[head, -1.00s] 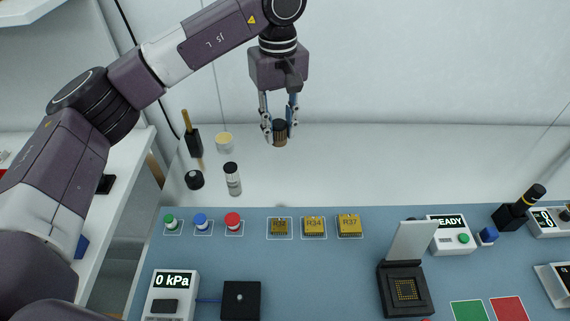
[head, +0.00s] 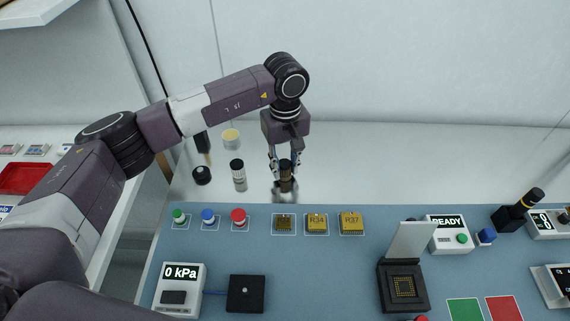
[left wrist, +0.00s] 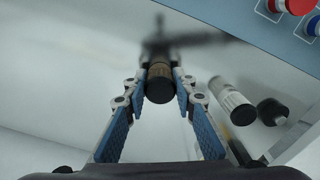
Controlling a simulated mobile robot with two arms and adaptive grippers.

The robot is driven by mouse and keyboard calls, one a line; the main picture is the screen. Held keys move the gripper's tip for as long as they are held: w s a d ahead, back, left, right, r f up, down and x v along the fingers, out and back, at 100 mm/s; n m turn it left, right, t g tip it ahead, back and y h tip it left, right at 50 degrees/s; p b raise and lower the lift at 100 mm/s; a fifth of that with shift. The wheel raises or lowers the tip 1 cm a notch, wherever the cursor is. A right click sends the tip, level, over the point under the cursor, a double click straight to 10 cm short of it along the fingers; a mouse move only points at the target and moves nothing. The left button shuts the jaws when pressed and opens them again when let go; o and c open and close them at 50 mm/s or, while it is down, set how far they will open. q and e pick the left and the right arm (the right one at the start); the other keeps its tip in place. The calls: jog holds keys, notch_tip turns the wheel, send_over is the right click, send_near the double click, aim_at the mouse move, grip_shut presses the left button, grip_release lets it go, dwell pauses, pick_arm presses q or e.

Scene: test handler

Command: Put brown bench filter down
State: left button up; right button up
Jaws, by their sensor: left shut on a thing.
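The brown bench filter (head: 286,170) is a small dark cylinder with a brown ribbed band. It stands roughly upright between the fingers of my left gripper (head: 284,180), which is shut on it. They are over the glossy white bench strip (head: 400,173) behind the blue mat. In the left wrist view the filter (left wrist: 160,84) shows its dark round end between the blue-padded fingers (left wrist: 160,95). Its lower end is close to the bench; I cannot tell whether it touches. My right gripper is not in view.
A white bottle with black cap (head: 238,174), a black round pot (head: 202,175) and a cream-topped jar (head: 231,138) stand left of the gripper. Gold blocks (head: 317,224) and coloured knobs (head: 208,215) line the blue mat (head: 330,265). The strip to the right is clear.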

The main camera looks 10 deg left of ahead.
aim_at(285, 164)
pick_arm(q)
jog(key=shift+f, duration=0.15)
jog(key=o, duration=1.1)
jog(key=shift+r, duration=0.25)
jog(key=shift+w+r, duration=0.1)
jog(key=shift+r, duration=0.3)
notch_tip(285, 164, up, 11)
jog(key=b, duration=0.3)
